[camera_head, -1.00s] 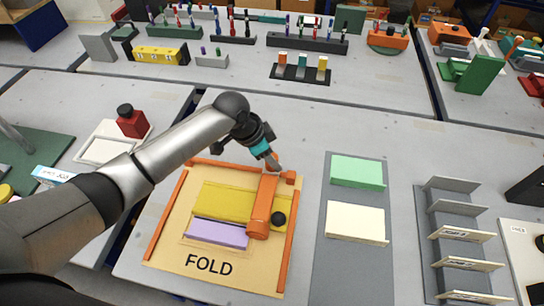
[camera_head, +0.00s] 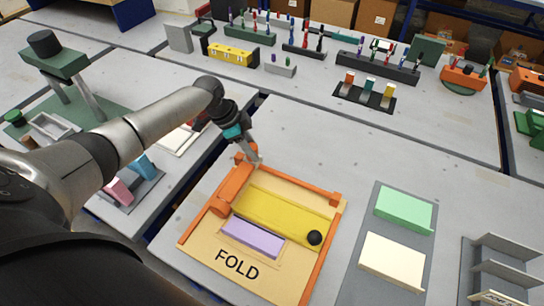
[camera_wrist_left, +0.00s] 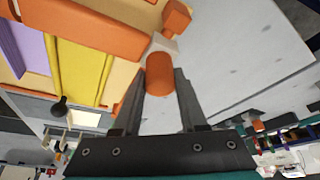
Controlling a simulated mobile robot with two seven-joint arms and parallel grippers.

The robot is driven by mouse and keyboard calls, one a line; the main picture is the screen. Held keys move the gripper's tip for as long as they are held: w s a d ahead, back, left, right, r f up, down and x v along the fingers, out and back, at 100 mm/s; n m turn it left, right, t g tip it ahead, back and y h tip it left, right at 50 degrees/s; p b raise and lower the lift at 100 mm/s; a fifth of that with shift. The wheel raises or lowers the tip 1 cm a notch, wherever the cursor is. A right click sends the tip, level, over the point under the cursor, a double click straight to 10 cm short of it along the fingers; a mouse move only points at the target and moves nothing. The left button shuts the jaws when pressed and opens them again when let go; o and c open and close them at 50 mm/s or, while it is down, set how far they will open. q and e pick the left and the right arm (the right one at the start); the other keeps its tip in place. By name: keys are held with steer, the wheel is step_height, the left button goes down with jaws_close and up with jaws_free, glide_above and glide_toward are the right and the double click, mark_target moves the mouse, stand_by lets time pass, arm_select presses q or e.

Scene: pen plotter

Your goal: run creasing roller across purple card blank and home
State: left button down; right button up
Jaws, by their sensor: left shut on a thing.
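The orange creasing roller (camera_head: 230,192) lies along the left side of the tan FOLD board (camera_head: 200,247). My left gripper (camera_head: 252,158) is at the roller's far end, shut on its orange handle. The left wrist view shows the handle (camera_wrist_left: 160,75) between the two fingers and the roller bar (camera_wrist_left: 85,30) beyond. The purple card blank (camera_head: 252,238) lies flat on the board, right of the roller and apart from it. A yellow plate (camera_head: 275,212) lies along the card's far side, with a black knob (camera_head: 314,237) at its right end. My right gripper is out of view.
Orange rails edge the board, including the right rail (camera_head: 325,250). A grey mat (camera_head: 393,234) to the right holds a green block (camera_head: 404,208) and a cream block (camera_head: 393,260). A grey rack (camera_head: 503,265) stands further right.

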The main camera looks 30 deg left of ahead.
arm_select(q)
steer(key=shift+a, duration=0.85)
steer(key=shift+c, duration=2.2)
jaws_free()
steer(key=shift+a, duration=0.1)
steer(key=p+v, duration=0.2)
steer(key=v, duration=1.3)
steer(key=shift+s+r, duration=0.1)
